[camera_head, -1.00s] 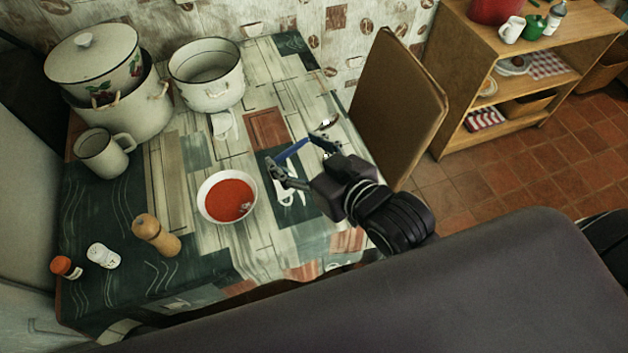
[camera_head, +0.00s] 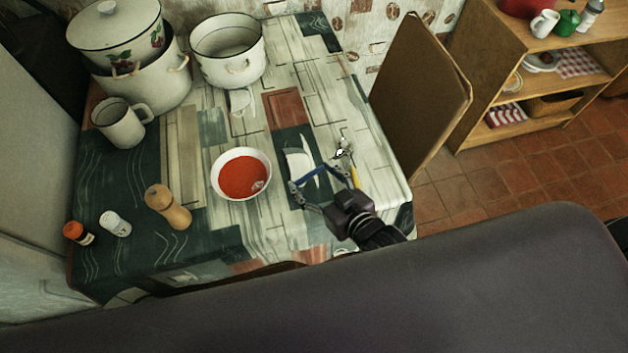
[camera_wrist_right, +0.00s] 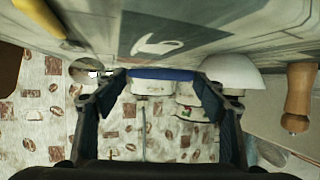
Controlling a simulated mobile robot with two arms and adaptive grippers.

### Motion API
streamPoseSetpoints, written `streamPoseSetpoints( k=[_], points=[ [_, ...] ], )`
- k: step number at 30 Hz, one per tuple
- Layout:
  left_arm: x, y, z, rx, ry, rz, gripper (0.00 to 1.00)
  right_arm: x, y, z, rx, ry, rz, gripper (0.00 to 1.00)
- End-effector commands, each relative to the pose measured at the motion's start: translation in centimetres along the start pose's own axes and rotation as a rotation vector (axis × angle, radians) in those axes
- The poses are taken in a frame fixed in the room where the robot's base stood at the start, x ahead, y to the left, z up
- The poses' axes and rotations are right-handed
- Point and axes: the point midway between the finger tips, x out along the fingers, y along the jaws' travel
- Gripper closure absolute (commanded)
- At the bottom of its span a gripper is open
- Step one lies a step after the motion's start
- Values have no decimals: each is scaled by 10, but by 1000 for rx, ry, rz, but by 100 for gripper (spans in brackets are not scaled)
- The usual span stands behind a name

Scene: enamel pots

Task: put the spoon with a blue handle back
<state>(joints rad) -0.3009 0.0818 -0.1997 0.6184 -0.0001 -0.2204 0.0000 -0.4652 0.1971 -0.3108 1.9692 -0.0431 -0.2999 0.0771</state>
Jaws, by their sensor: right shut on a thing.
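My right gripper (camera_head: 316,176) is over the right part of the table. It is shut on the spoon with a blue handle (camera_head: 309,179); the handle lies crosswise between the fingertips. In the right wrist view the blue handle (camera_wrist_right: 160,73) also spans the gap between the fingers. A shiny metal end (camera_head: 340,153) shows near the right fingertip; I cannot tell for sure whether it belongs to this spoon. A yellow handle (camera_head: 355,176) of another utensil is just right of the gripper, and it also shows in the wrist view (camera_wrist_right: 38,16). My left gripper is not in view.
A white bowl of red soup (camera_head: 242,174) stands left of the gripper. Pots (camera_head: 229,50), a mug (camera_head: 120,122), a pepper mill (camera_head: 168,207) and shakers (camera_head: 115,223) are farther left.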

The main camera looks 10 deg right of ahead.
Motion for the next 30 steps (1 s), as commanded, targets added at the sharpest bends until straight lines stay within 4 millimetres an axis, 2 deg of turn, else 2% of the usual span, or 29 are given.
streamPoseSetpoints(
  k=[4,22,23,27,30],
  points=[
    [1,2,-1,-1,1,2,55,6,0,14,0,0,0,61],
    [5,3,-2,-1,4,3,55,10,0,24,0,1,0,61],
    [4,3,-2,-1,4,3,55,10,0,23,0,1,0,33],
    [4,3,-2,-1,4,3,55,10,0,23,0,1,0,18],
    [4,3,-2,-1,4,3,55,10,0,23,0,1,0,18]
  ],
)
